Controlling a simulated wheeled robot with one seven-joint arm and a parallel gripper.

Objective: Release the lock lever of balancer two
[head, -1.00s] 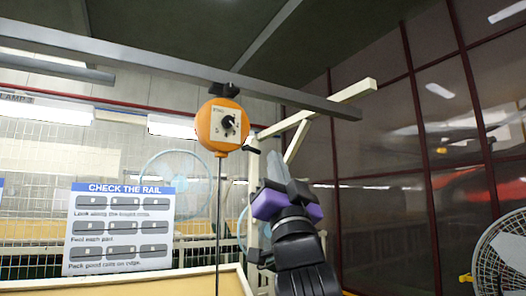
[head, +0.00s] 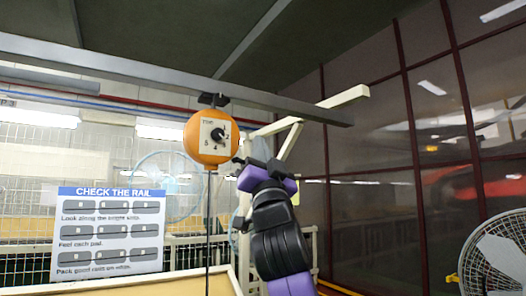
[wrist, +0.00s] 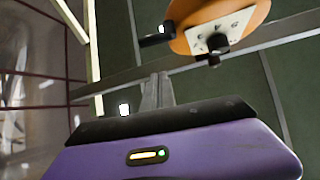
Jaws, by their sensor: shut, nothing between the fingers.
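An orange round balancer (head: 198,140) hangs under the grey rail, with a numbered white plate and a black dial knob (head: 217,134) on its face. A cable drops from its underside. Its number cannot be read. A short black lock lever (wrist: 157,40) sticks out from the balancer's side in the wrist view; in the head view it shows at the lower right of the housing. My gripper (wrist: 157,92) is shut and empty. In the wrist view its fingertips are just below the lever, with a visible gap. In the head view my purple gripper body is right of the balancer.
The grey rail (head: 120,62) runs overhead, with a cream bracket arm (head: 345,97) behind my gripper. A "CHECK THE RAIL" sign (head: 108,235) stands at the left. A fan (head: 495,250) is at the lower right. Space right of my gripper looks clear.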

